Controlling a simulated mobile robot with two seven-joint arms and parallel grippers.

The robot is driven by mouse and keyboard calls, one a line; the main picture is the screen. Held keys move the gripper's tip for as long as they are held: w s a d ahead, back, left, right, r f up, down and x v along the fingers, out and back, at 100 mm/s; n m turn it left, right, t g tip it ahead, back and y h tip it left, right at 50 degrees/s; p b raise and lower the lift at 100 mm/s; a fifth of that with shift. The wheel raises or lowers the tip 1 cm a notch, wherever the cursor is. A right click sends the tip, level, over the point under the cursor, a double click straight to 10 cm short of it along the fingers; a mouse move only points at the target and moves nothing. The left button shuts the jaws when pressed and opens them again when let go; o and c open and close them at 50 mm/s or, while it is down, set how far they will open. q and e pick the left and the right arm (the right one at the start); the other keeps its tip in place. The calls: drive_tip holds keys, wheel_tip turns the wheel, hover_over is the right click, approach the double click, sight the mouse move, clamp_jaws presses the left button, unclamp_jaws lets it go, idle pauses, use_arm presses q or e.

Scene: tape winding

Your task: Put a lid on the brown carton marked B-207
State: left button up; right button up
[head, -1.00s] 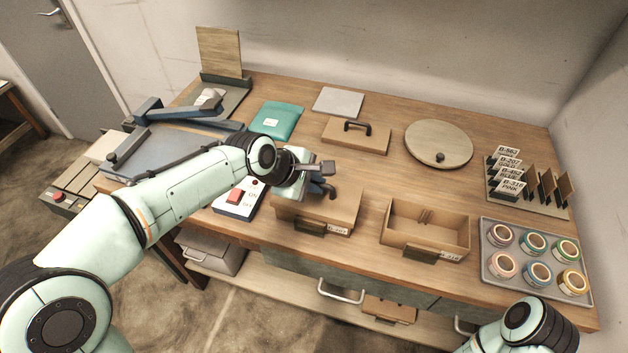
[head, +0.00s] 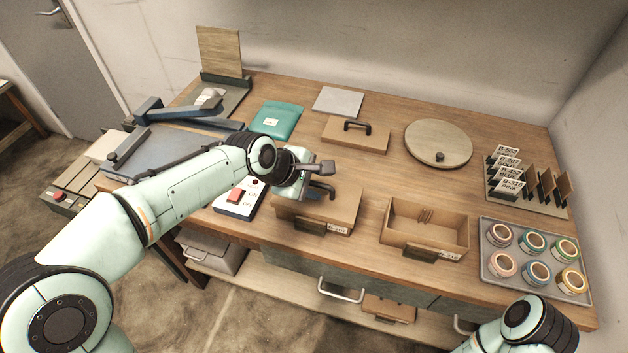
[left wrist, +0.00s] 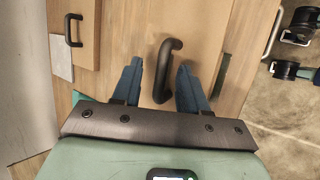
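A brown carton (head: 300,219) stands at the front of the bench with a small label (head: 337,229), too small to read surely. A flat brown lid (head: 345,202) with a dark bar handle lies on top of it. My left gripper (head: 318,181) is over this lid. In the left wrist view the handle (left wrist: 164,72) stands between the two blue fingers (left wrist: 158,84), with a gap on each side, so the gripper is open. Part of the lid is hidden by the gripper. My right arm shows at the lower right, its gripper out of view.
An open brown carton (head: 400,236) stands to the right. Another handled lid (head: 370,142) and a round lid (head: 438,143) lie behind. A tray of tape rolls (head: 517,275) and a card rack (head: 545,207) are at the right. A switch box (head: 235,207) is close left.

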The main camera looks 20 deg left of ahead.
use_arm(q)
drive_tip(key=p+v, duration=0.1)
drive_tip(key=v, duration=1.2)
drive_tip(key=shift+r, duration=0.15)
drive_tip(key=shift+a, duration=0.1)
